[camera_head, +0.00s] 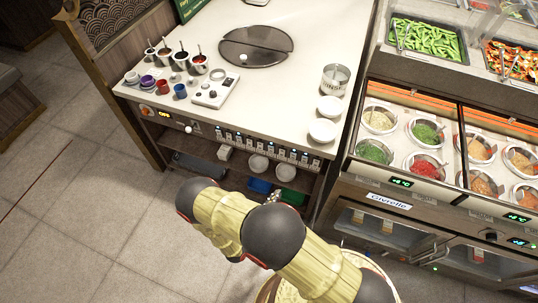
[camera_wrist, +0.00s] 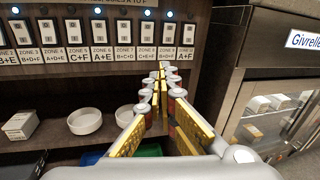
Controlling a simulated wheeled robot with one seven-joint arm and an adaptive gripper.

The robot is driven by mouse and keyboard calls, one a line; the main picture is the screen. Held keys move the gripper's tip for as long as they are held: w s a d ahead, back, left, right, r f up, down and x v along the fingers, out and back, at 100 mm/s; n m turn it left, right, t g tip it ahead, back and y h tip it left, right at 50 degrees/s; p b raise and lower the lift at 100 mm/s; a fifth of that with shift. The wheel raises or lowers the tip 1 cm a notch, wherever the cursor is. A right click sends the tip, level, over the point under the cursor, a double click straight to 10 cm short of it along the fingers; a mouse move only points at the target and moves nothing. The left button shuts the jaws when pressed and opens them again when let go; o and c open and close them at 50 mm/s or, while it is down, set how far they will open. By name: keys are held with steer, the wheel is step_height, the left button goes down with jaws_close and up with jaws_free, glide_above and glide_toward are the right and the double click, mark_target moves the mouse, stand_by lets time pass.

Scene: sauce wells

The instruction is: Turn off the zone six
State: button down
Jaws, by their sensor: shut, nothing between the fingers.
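A row of labelled switches (camera_head: 265,147) runs along the front edge of the counter. In the wrist view the zone six switch (camera_wrist: 101,31), with the label A+E below it, is left of centre near the top. A small light (camera_wrist: 97,10) glows blue-white above it. My gripper (camera_wrist: 162,72) is shut and empty, its gold fingers converging below and right of the zone six switch, under the zone eight and nine labels. I cannot tell how far its tips are from the panel. In the head view my arm hides most of the gripper.
Neighbouring switches sit close on both sides, some with lit lights. Below is an open shelf with white bowls (camera_wrist: 85,121) and a small box (camera_wrist: 20,125). A refrigerated cabinet (camera_wrist: 270,110) stands to the right.

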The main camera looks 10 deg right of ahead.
mark_target(272, 149)
steer(key=w+a+r+n+t+y, duration=0.1)
steer(key=w+a+r+t+y, duration=0.2)
steer(key=w+a, duration=0.2)
steer(key=shift+a+n+t, duration=0.3)
steer(key=shift+a+t, duration=0.1)
steer(key=shift+a, duration=0.5)
steer(key=shift+w, duration=0.2)
steer(key=b+x, duration=0.2)
steer(key=x, duration=1.1)
steer(key=shift+w+d+r+b, duration=0.1)
steer(key=shift+w+d+b, duration=0.15)
steer(key=shift+d+b, duration=0.1)
steer(key=shift+w+r, duration=0.1)
steer(key=shift+r, duration=0.05)
